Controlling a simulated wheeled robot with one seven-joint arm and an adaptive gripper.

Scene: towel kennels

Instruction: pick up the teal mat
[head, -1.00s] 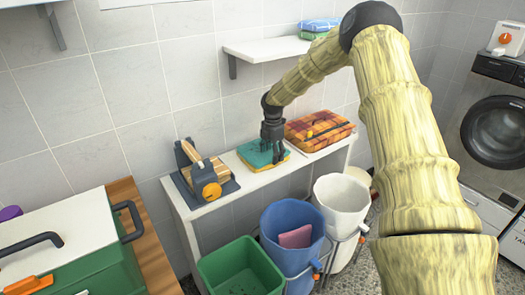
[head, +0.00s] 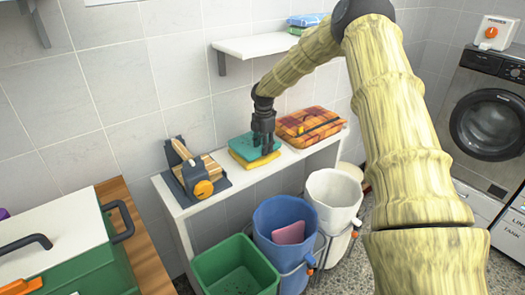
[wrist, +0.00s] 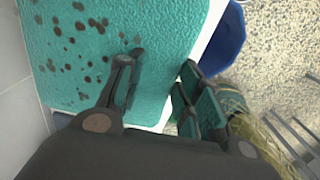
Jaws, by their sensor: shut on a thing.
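The teal mat (head: 243,147) lies on top of a yellow folded piece (head: 262,164) on the white bench, against the wall side. In the wrist view the teal mat (wrist: 80,60) is large, with brown spots over its surface. My gripper (head: 267,152) points down onto the mat's right part, and its fingers (wrist: 163,88) are shut on the mat near its edge. Whether the mat is raised off the yellow piece cannot be told.
An orange plaid folded item (head: 310,127) lies just right of the mat. A grey device with an orange knob (head: 200,180) stands to its left. Green (head: 235,270), blue (head: 285,235) and white (head: 333,195) bins stand in front. A wall shelf (head: 262,46) is above.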

